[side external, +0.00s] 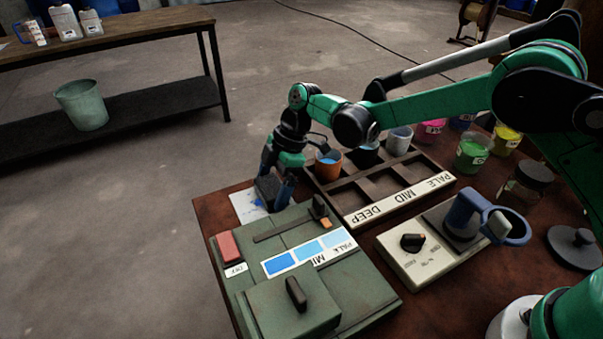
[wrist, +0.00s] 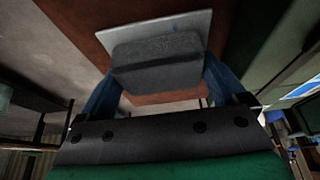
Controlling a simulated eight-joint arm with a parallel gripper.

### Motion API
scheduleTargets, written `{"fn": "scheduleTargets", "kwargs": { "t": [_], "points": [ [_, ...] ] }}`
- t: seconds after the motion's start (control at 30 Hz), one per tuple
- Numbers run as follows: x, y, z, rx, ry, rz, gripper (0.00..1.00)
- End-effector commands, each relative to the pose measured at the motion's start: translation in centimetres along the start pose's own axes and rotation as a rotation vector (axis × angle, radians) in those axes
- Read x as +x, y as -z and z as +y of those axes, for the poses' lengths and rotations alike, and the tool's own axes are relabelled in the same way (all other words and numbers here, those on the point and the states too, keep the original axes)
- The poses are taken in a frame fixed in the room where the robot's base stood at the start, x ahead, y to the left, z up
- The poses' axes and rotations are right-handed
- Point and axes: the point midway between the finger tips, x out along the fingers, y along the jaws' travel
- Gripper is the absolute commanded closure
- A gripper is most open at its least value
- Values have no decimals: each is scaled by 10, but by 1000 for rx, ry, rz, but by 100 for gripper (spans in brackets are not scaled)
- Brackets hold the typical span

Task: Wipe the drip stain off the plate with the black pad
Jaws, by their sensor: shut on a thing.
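The black pad (side external: 267,189) is held between the blue fingers of my gripper (side external: 276,189). In the wrist view the pad (wrist: 157,64) fills the space between the two fingers of my gripper (wrist: 158,85). The white plate (side external: 243,204) lies at the table's far left corner, under and beside the pad. It also shows in the wrist view (wrist: 190,24) behind the pad. I cannot tell whether the pad touches the plate.
A green box (side external: 262,300) with a red button (side external: 228,246) and a slider knob (side external: 319,207) stands just in front of the plate. A compartment tray (side external: 349,214) with several cups, including an orange one (side external: 328,171), is to the right. The table edge is close on the left.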

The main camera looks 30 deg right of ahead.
Motion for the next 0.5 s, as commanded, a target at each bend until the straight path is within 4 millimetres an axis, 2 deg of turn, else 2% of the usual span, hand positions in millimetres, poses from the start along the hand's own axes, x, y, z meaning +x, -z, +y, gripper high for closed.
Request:
{"fn": "scheduleTargets", "kwargs": {
  "t": [0.5],
  "points": [
    [19,44,0,-2,1,0,58]
  ]
}}
